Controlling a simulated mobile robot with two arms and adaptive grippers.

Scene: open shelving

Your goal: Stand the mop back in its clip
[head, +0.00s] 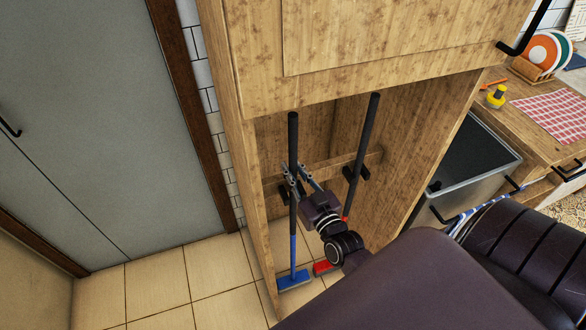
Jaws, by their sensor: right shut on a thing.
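A mop (292,243) with a black upper handle, blue lower handle and flat blue head stands nearly upright inside the open wooden cabinet, its head at the floor. My right gripper (291,180) reaches in from the right and is shut around the handle at mid-height. A black clip (283,192) shows on the left of the cabinet's cross rail, right beside the handle. I cannot tell whether the handle sits inside it, as the gripper partly covers that spot. My left gripper is out of view.
A second black-handled tool (366,132) stands to the right at another black clip (362,173); a red head (323,267) shows below. The wooden cabinet (248,165) walls close in both sides. Tiled floor (160,285) is clear at left.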

